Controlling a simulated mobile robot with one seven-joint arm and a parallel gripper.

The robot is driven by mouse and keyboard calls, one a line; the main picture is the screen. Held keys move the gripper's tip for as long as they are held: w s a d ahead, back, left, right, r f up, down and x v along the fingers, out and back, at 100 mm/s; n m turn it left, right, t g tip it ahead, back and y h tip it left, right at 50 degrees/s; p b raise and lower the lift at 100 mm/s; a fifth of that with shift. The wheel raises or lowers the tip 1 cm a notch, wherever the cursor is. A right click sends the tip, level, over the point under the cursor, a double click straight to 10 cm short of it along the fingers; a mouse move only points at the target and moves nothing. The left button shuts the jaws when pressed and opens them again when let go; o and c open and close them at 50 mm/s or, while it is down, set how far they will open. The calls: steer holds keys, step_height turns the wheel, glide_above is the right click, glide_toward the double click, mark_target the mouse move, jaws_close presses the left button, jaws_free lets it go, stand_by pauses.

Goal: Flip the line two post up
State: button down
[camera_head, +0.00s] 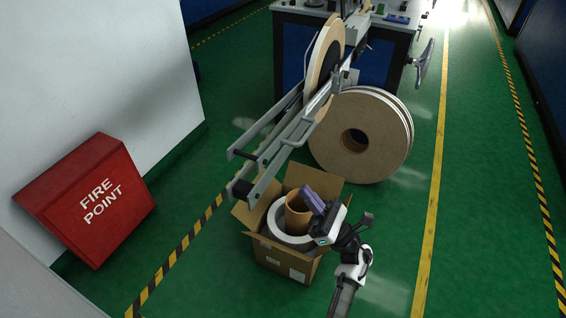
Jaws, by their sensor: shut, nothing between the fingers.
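The payoff stand has two long grey metal rails (283,137) that slant from the machine down toward the lower left. Dark blocks (241,189) sit at their near ends. A thin bent rod (284,141) runs along the rails. I cannot tell which part is the line two post, or whether it is up or down. A tape reel (325,52) stands upright on the stand. My gripper (309,196), with purple fingers, is shut and empty. It appears over the right side of an open cardboard box, below and right of the rail ends, apart from them.
The cardboard box (286,262) holds a white ring (275,221) and a brown tube (296,216). Large tape rolls (385,128) stand on the floor behind it. A red fire point box (88,198) is at left. Green floor is clear at right.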

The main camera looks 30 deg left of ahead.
stand_by(0.3)
steer(key=p+x, duration=0.4)
steer(key=x, duration=0.6)
